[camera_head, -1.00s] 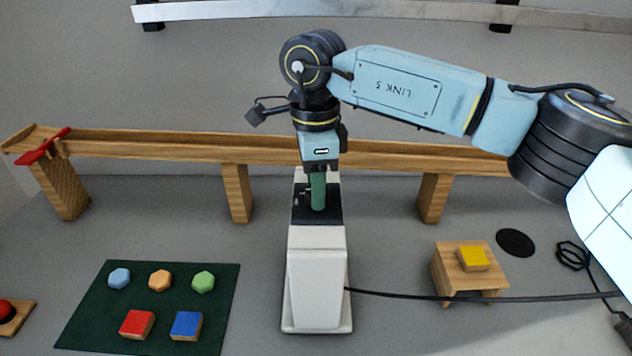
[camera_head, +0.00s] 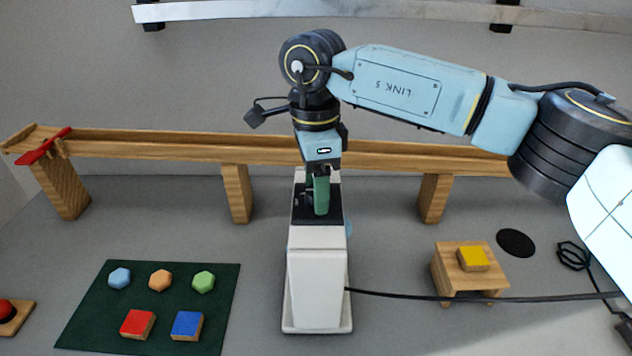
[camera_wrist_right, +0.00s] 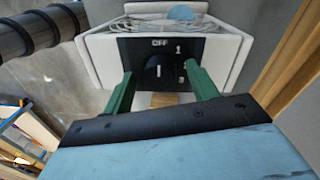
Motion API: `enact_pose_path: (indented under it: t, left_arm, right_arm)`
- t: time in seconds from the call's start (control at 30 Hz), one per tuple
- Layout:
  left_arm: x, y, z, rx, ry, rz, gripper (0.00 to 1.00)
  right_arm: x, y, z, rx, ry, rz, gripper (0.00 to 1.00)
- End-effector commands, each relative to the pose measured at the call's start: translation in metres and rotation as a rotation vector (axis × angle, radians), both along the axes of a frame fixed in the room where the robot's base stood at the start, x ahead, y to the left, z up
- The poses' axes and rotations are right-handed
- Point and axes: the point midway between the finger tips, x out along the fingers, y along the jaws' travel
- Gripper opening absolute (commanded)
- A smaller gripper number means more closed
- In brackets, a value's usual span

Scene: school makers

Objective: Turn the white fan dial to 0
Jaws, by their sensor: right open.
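The white fan (camera_head: 317,285) stands upright on the table in the head view, its black control panel (camera_head: 300,212) on top. In the right wrist view the panel (camera_wrist_right: 125,52) carries a black dial (camera_wrist_right: 152,72) with a white line, below the printed "OFF" and a "1" to its right. The line looks about upright, roughly in line with "OFF". My right gripper (camera_head: 317,196) is over the panel; its green fingers (camera_wrist_right: 160,76) are apart, one on each side of the dial. I cannot tell whether they touch it. My left gripper is not in view.
A wooden ramp (camera_head: 400,157) runs behind the fan. A dark green mat (camera_head: 85,310) with coloured pieces lies left. A small wooden stand (camera_head: 450,275) with a yellow block (camera_head: 473,258) stands right. A black cable (camera_head: 420,297) runs right from the fan.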

Motion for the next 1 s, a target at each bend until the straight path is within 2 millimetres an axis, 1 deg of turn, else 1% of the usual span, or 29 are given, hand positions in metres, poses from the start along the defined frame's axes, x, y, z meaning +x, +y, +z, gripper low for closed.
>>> enact_pose_path:
  t: [0.17,0.27,0.37,0.6,0.7,0.83,1.0]
  left_arm:
    - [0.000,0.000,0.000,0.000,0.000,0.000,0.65]
    - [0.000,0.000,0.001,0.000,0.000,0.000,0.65]
    - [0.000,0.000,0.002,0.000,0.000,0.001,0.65]
    - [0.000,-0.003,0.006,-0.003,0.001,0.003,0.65]
    - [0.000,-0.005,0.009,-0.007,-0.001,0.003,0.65]
    - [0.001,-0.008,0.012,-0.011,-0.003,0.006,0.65]
    - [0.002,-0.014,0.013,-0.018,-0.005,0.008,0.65]
  right_arm:
    - [0.000,0.000,0.001,0.000,0.000,-0.001,0.58]
    - [0.001,0.000,0.009,0.000,-0.001,-0.001,0.58]
    - [0.002,0.001,0.025,0.001,-0.003,-0.001,0.58]
    - [0.005,0.001,0.080,0.001,-0.003,-0.002,0.58]
    - [0.007,0.002,0.101,0.001,-0.003,-0.001,0.58]
    - [0.008,0.002,0.121,0.000,-0.002,-0.001,0.58]
    - [0.008,0.002,0.132,0.000,0.001,0.001,0.58]
